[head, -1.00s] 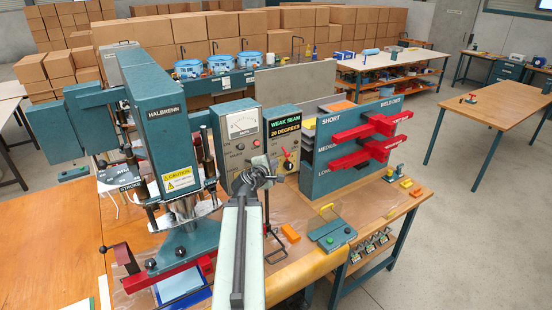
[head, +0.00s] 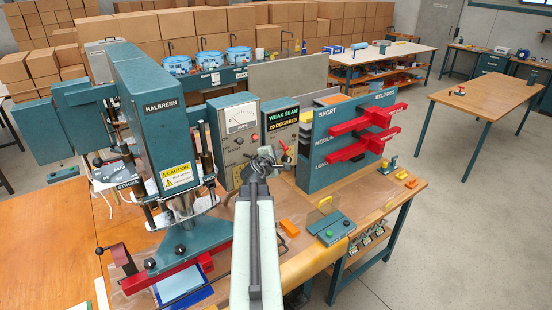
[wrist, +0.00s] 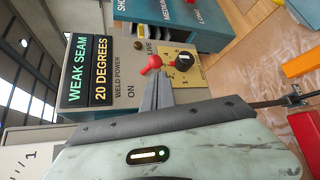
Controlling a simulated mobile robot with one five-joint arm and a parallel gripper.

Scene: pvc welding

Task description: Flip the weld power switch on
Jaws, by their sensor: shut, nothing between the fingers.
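The weld power switch is a red lever (wrist: 151,65) on the control panel. In the wrist view it stands beside the panel's "WELD POWER" and "ON" lettering. The lever also shows as a small red spot in the head view (head: 283,145). My gripper (wrist: 157,80) is shut and empty, its tips right at the lever's base side in the wrist view. I cannot tell whether they touch it. In the head view my gripper (head: 264,157) is in front of the panel's lower left. The panel display (wrist: 88,70) reads "WEAK SEAM 20 DEGREES".
A dark dial knob (wrist: 183,60) and a "LIVE" lamp (wrist: 138,45) are close to the lever. The welding press (head: 165,140) stands left of the panel. The die rack (head: 320,165) with red dies stands right.

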